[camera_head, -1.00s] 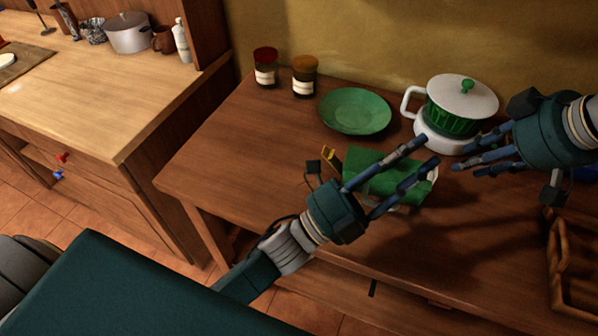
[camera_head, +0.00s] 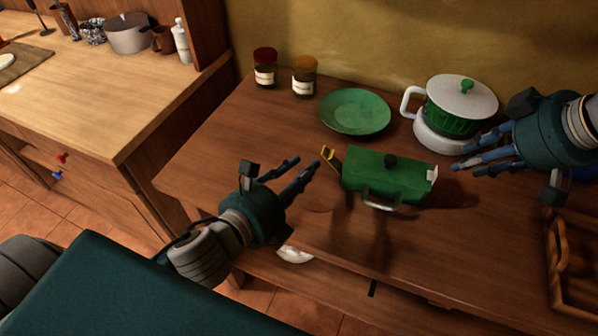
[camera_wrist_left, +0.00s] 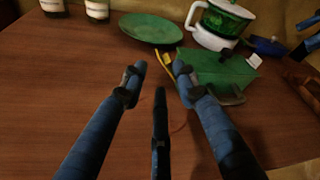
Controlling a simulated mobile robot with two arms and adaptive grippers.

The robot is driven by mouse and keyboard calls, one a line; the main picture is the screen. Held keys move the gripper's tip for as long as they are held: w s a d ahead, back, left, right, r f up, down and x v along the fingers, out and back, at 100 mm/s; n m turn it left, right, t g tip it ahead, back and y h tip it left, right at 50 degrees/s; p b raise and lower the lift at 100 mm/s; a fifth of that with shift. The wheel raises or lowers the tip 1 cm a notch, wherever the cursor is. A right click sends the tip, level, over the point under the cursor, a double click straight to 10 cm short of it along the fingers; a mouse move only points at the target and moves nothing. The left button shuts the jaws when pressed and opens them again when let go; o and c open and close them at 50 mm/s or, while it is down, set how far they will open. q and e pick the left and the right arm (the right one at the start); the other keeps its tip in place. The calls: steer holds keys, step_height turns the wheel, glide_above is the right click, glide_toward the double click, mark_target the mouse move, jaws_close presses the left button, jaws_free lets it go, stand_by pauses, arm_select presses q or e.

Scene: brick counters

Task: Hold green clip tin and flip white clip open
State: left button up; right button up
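The green clip tin (camera_head: 365,178) sits on the brown counter, with a dark knob on top and a metal handle in front. The yellow clip (camera_head: 328,157) sticks out at its left end. The white clip (camera_head: 432,176) is at its right end; I cannot tell if it is open. My left gripper (camera_head: 303,172) is open and empty, left of the tin and apart from it. In the left wrist view its fingers are spread, with the tin (camera_wrist_left: 217,68) beyond them. My right gripper (camera_head: 468,158) is open and empty, right of the tin.
A green plate (camera_head: 355,111) and a green-and-white lidded pot (camera_head: 452,112) stand behind the tin. Two jars (camera_head: 304,77) stand at the back left. A wooden rack (camera_head: 572,262) is at the right.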

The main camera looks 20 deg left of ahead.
mark_target(324, 151)
arm_select(q)
steer(key=shift+w+a+f, duration=0.1)
steer(key=shift+f, duration=0.1)
steer(key=x, duration=1)
steer(key=shift+w, duration=0.2)
